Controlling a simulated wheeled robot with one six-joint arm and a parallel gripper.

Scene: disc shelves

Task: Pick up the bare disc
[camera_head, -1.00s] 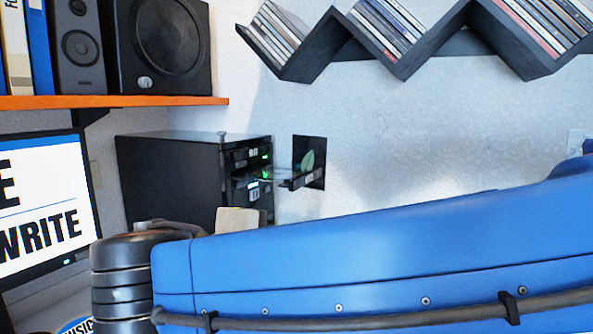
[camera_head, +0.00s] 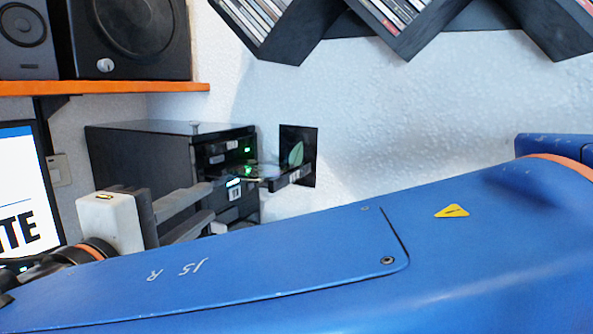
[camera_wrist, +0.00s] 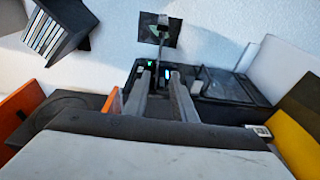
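A thin, see-through disc (camera_head: 261,170) lies on the extended tray (camera_head: 292,179) of a black computer tower (camera_head: 140,165) in the head view. Green lights glow on the tower's front. My gripper (camera_head: 212,203) is left of the disc, beside the tower front, with two grey fingers apart and nothing seen between them. In the wrist view, my gripper (camera_wrist: 159,76) is also open, its fingers pointing toward the tower's lit front (camera_wrist: 158,68). The tray (camera_wrist: 162,38) sticks out beyond them. The disc is too small to make out clearly there.
A black square with a green leaf (camera_head: 297,152) is on the wall behind the tray. A zigzag disc shelf (camera_head: 300,40) hangs above. An orange shelf (camera_head: 100,88) carries speakers at left, above a monitor (camera_head: 22,190). My blue arm fills the foreground.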

